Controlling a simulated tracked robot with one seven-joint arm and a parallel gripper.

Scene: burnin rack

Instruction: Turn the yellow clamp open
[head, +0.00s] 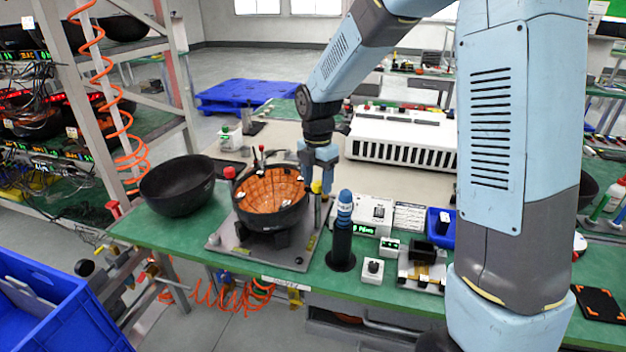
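A yellow clamp knob (316,187) shows at the right rim of a round dark bowl-shaped fixture (271,214) with an orange-brown tiled inside. The fixture stands on a grey base plate (228,238) on the green bench. My gripper (325,190) points down at the right side of the fixture, right beside the yellow clamp. The fingertips are small and partly merge with the clamp, so I cannot tell whether they touch it or how far apart they are. The lower part of the clamp is hidden.
A black bowl (177,188) stands left of the fixture. A dark post with a blue top (343,230), a white box with a green display (373,217) and a blue bin (440,228) stand to the right. A long white slotted unit (404,138) lies behind.

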